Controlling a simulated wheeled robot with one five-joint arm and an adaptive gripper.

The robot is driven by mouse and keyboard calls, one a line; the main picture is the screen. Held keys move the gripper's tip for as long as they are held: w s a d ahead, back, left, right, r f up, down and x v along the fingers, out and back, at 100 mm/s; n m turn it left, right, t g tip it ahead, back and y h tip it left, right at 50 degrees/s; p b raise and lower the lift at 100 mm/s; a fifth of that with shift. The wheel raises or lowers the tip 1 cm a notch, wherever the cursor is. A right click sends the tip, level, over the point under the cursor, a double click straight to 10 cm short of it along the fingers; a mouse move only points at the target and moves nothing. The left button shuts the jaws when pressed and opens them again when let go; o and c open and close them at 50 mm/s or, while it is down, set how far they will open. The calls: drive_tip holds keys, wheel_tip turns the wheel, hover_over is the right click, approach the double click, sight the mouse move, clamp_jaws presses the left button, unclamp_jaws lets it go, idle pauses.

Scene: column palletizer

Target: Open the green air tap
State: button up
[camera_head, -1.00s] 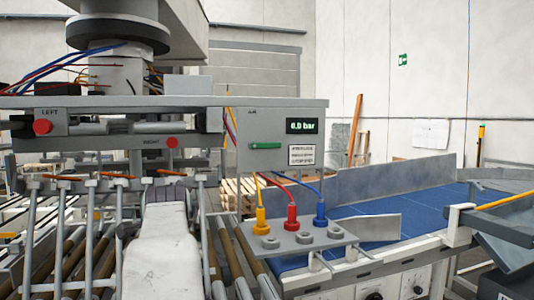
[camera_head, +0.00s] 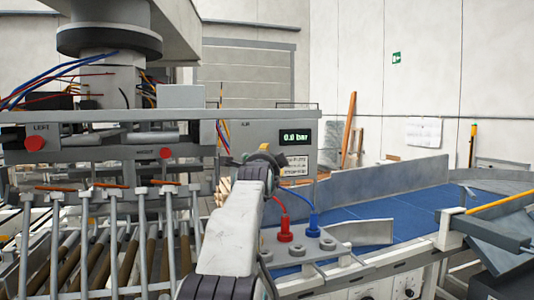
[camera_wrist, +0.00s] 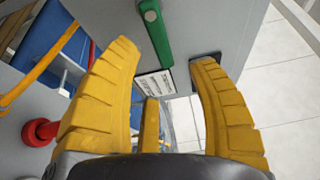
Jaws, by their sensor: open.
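The green air tap handle (camera_wrist: 158,38) is a flat green bar with a round pivot, mounted on the grey panel (camera_wrist: 185,22). In the wrist view it shows beyond and between the two yellow fingers of my gripper (camera_wrist: 164,54). The fingers are spread open with nothing held between them. In the head view my gripper (camera_head: 262,156) is in front of the panel, and the tap is hidden behind it. The pressure display (camera_head: 297,138) reads 0.0 bar. A white label (camera_wrist: 155,85) is beside the handle.
A blue conveyor (camera_head: 395,222) runs right; rollers (camera_head: 75,270) lie left.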

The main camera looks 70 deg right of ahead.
drive_tip(key=shift+p+x, duration=1.65)
drive_tip(key=shift+x, duration=0.5)
clamp_jaws()
